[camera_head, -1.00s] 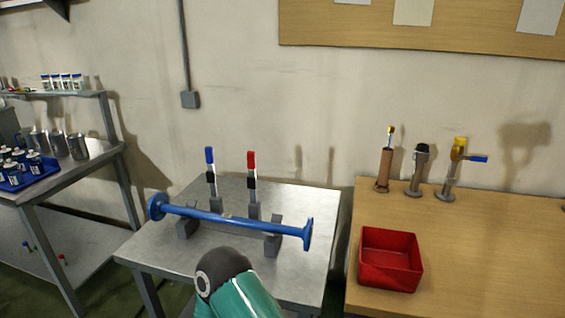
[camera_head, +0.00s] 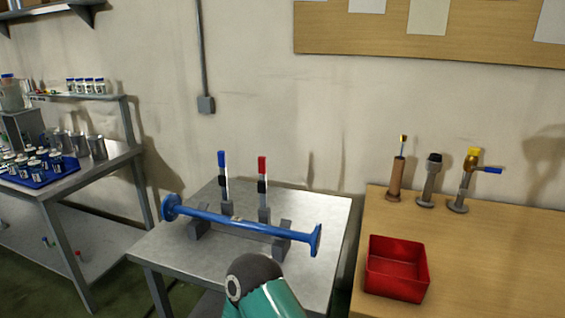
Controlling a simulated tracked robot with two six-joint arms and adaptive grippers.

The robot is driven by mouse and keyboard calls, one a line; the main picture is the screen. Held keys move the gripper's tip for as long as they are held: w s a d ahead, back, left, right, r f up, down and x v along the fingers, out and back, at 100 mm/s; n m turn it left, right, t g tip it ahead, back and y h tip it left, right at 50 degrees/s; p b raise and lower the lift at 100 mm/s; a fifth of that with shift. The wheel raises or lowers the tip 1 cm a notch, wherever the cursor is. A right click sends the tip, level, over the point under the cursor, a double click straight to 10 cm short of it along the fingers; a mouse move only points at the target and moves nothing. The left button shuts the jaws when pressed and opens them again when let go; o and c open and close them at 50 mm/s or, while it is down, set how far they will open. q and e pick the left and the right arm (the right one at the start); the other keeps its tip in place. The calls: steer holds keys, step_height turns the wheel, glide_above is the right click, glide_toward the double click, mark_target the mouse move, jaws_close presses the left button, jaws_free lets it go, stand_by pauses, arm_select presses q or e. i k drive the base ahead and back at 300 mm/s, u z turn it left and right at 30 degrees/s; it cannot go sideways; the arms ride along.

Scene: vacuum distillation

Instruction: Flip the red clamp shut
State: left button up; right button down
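The red clamp (camera_head: 262,167) stands upright on a grey base at the back of the metal table, its red handle tip pointing up. A similar clamp with a blue tip (camera_head: 222,160) stands upright to its left. A blue flanged pipe (camera_head: 243,222) lies across grey supports in front of both clamps. A green and black part of my arm shows at the bottom middle, in front of the table. Neither gripper shows in the view.
The metal table (camera_head: 318,208) has bare room at its right side. A wooden table (camera_head: 480,260) on the right holds a red bin (camera_head: 397,268) and several upright tools. A bench on the left holds a blue tray (camera_head: 45,175) with several jars.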

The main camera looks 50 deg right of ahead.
mark_target(262, 185)
steer(key=z, duration=1.15)
steer(key=k, duration=0.95)
steer(key=z, duration=0.15)
steer(key=i, duration=0.65)
steer(key=u, duration=0.05)
